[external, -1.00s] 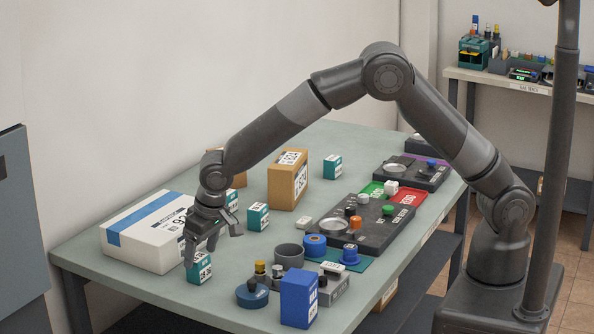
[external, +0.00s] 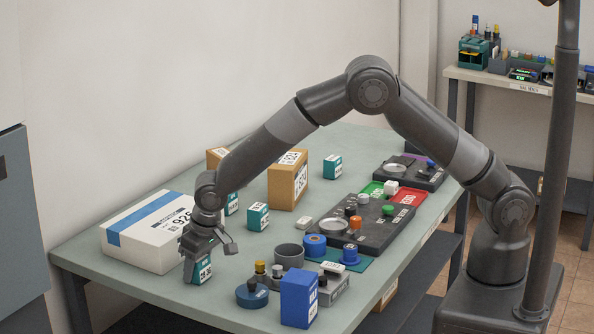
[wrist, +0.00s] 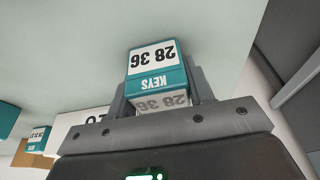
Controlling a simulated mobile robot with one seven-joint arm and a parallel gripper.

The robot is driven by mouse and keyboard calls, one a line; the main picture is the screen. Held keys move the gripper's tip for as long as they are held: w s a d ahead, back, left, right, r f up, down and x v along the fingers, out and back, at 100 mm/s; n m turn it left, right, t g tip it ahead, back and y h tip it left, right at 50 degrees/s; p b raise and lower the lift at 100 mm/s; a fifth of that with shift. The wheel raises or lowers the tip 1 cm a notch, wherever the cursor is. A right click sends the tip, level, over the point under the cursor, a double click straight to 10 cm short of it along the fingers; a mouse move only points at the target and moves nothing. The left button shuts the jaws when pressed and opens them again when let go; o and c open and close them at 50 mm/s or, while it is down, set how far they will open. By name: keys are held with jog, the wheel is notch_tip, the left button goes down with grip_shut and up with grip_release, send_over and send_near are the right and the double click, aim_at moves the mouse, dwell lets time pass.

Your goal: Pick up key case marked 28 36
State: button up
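The key case marked 28 36 (external: 203,271) is a small teal box with a white label, upright on the table near its front left. In the wrist view the key case (wrist: 153,60) shows its "28 36" and "KEYS" print upside down, between my fingers. My gripper (external: 209,256) points down over the case. Its fingers are spread, one at the left side of the case and the other standing out to the right. The wrist view shows my gripper (wrist: 160,92) with a finger on each side. Contact with the case cannot be made out.
A white parcel with a blue stripe (external: 140,229) lies close at the left. Other teal cases (external: 258,217) stand behind. A round blue container (external: 252,295), a grey bowl (external: 289,256) and a blue box (external: 298,298) stand to the right. A brown box (external: 287,181) is farther back.

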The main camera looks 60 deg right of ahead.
jog(key=c, duration=0.5)
jog(key=shift+r, duration=0.15)
